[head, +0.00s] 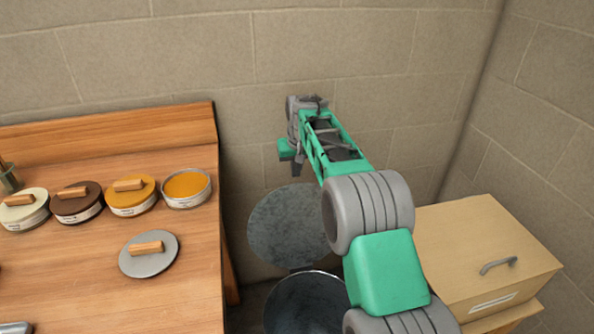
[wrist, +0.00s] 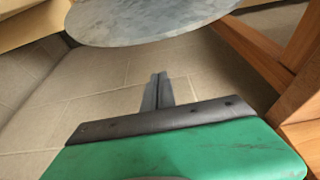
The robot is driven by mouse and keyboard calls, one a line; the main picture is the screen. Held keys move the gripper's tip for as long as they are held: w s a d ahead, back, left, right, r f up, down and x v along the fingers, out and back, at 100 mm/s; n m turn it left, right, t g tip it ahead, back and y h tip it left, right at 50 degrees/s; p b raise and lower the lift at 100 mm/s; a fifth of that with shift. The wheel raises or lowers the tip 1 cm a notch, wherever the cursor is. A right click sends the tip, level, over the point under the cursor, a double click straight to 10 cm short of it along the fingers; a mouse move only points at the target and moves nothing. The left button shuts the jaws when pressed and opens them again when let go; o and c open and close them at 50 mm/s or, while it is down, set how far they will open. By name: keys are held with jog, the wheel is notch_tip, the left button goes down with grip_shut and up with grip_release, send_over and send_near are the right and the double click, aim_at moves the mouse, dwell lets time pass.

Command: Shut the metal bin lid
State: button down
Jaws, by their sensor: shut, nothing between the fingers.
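The metal bin (head: 303,308) stands on the floor between the bench and the wooden cabinet, its dark inside showing. Its round grey lid (head: 285,228) is open, tipped up at the bin's far side near the wall; my arm covers its right edge. The lid also fills the top of the wrist view (wrist: 150,22). My gripper (head: 297,171) is just above the lid's top edge in the head view, fingers pointing down. In the wrist view my gripper (wrist: 158,78) is shut and empty, with its tips apart from the lid in the picture; the exact gap in depth cannot be told.
A wooden bench (head: 180,270) stands at the left, with several round tins and a loose grey lid (head: 149,254) on it. A wooden cabinet (head: 470,250) with a handle stands at the right. The block wall (head: 400,60) is close behind the bin.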

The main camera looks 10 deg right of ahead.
jog(key=f, duration=0.1)
jog(key=s+f, duration=0.1)
jog(key=f, duration=0.1)
jog(key=s+f, duration=0.1)
jog(key=f, duration=0.1)
jog(key=shift+s+f, duration=0.1)
jog(key=shift+f, duration=0.15)
jog(key=shift+s+b, duration=0.1)
jog(key=shift+b, duration=0.35)
